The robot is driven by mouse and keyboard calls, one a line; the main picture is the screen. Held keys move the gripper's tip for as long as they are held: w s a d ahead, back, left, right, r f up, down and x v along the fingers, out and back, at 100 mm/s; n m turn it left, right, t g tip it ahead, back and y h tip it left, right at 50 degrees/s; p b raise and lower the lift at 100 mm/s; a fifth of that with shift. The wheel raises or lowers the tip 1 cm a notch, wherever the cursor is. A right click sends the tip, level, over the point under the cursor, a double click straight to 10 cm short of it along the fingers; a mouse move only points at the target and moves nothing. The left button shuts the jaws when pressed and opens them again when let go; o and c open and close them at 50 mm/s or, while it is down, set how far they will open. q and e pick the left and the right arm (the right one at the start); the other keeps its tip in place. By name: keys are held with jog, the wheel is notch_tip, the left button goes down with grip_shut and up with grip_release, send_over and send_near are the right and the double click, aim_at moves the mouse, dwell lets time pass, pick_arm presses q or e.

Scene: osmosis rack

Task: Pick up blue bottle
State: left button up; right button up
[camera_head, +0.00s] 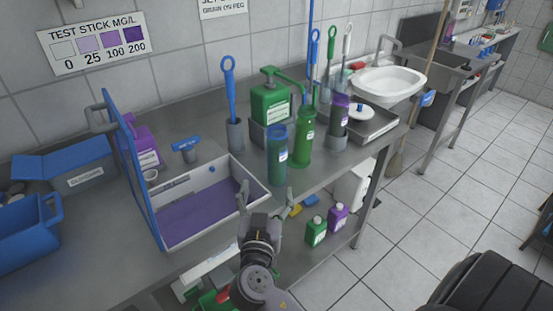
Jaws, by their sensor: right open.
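The blue bottle (277,158) stands upright on the steel counter, near its front edge. It is see-through blue with a white label. My right gripper (265,201) comes up from the bottom of the view, with its two fingers spread apart and nothing between them. It is in front of and below the bottle in the picture, apart from it. My left gripper is not in view.
A green bottle (304,137) stands close to the right of the blue bottle. A box with purple liquid (202,213) is on its left. A green jug (271,104) and brush holders stand behind.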

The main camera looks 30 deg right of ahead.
aim_at(276, 157)
jog(key=p+x, duration=0.4)
jog(key=x, duration=0.6)
jog(key=shift+d+r, duration=0.2)
jog(key=shift+w+d+f+p, duration=0.15)
jog(key=shift+w+d+p, duration=0.15)
jog(key=shift+w+d, duration=0.3)
jog(key=p+x, duration=0.3)
jog(key=x, duration=0.1)
jog(key=shift+d+f, duration=0.15)
jog(key=shift+d, duration=0.1)
jog(key=shift+w+d+f, duration=0.15)
jog(key=shift+w, duration=0.05)
jog(key=shift+c, duration=0.2)
jog(key=c, duration=1.2)
